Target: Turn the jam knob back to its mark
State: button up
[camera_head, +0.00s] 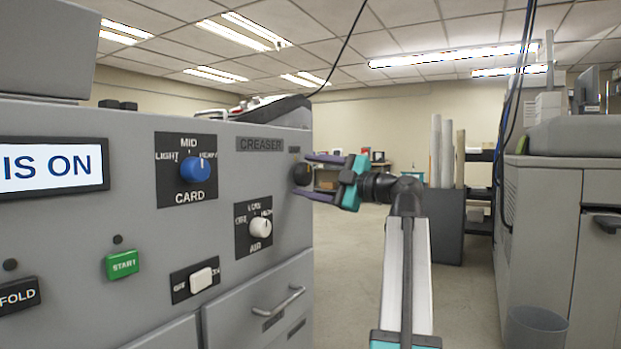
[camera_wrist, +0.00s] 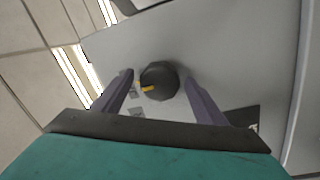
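A round black knob, which I take to be the jam knob (camera_head: 302,174), sits near the right edge of the grey machine front. In the wrist view the black knob (camera_wrist: 161,76) shows a yellow pointer line aimed left and slightly down. Small grey label plates (camera_wrist: 137,112) lie beside it; their text is too small to read. My gripper (camera_head: 299,176) is open, with one purple finger above the knob and one below. In the wrist view the fingers of my gripper (camera_wrist: 159,80) stand on either side of the knob, with gaps showing, apart from it.
The panel also has a blue CARD knob (camera_head: 196,169), a white AIR knob (camera_head: 260,228), a green START button (camera_head: 121,264) and a white switch (camera_head: 202,279). A drawer handle (camera_head: 279,301) sticks out below. Open floor lies right of the machine, before a grey cabinet (camera_head: 541,205).

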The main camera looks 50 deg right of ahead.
jog(key=shift+s, duration=0.1)
jog(key=p+v, duration=0.4)
jog(key=v, duration=0.9)
jog(key=shift+s+p, duration=0.35)
dwell(0.5)
